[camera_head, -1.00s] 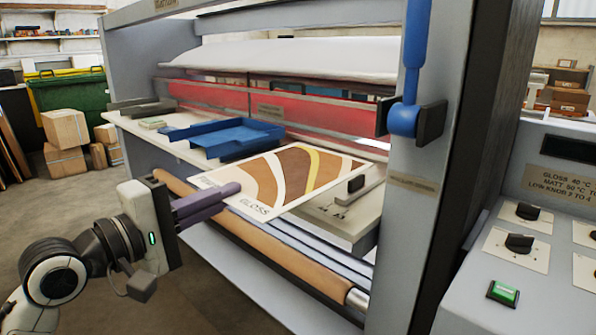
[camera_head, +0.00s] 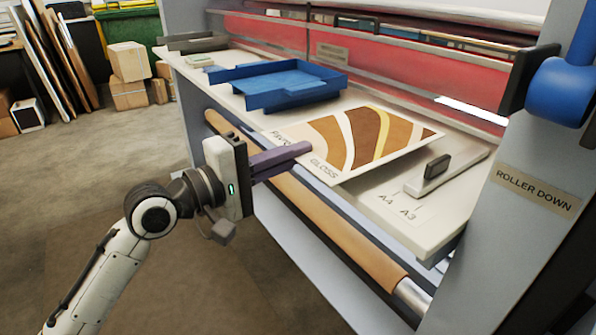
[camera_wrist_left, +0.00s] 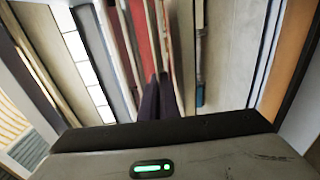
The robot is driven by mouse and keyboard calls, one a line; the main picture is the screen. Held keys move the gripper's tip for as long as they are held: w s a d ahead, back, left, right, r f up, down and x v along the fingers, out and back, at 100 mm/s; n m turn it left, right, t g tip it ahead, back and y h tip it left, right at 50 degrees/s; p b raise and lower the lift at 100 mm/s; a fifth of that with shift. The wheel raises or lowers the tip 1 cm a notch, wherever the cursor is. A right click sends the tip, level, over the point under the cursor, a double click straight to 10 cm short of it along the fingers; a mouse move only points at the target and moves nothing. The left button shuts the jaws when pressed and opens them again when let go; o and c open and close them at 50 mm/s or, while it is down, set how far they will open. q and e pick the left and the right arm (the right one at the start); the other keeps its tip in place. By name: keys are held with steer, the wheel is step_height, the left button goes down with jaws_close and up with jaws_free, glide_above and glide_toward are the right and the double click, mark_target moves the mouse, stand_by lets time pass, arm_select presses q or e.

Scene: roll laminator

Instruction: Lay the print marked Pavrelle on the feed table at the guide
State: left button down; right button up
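The print (camera_head: 372,140), cream with brown, tan and yellow curved bands, reads "GLOSS" and a partly covered word starting "Pav". It is over the feed table (camera_head: 462,192), its near left corner past the front edge. I cannot tell whether it touches the table. My left gripper (camera_head: 305,149) is shut on that corner; its fingers (camera_wrist_left: 158,98) show closed together in the wrist view, where the print is not clear. The guide (camera_head: 437,168), a pale bar with a dark block, is on the table right of the print, beside "A4 A3" marks. My right gripper is not in view.
A blue tray (camera_head: 280,90) is on the table behind and left of the print. A tan roller (camera_head: 340,235) runs below the table's front edge. A grey upright with a "ROLLER DOWN" plate (camera_head: 538,190) and blue lever (camera_head: 565,92) stands at the right.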

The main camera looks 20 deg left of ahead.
arm_select(q)
step_height(320, 180, down, 4)
steer(key=shift+r+b, duration=0.15)
steer(key=shift+b, duration=0.3)
steer(key=c, duration=2)
jaws_free()
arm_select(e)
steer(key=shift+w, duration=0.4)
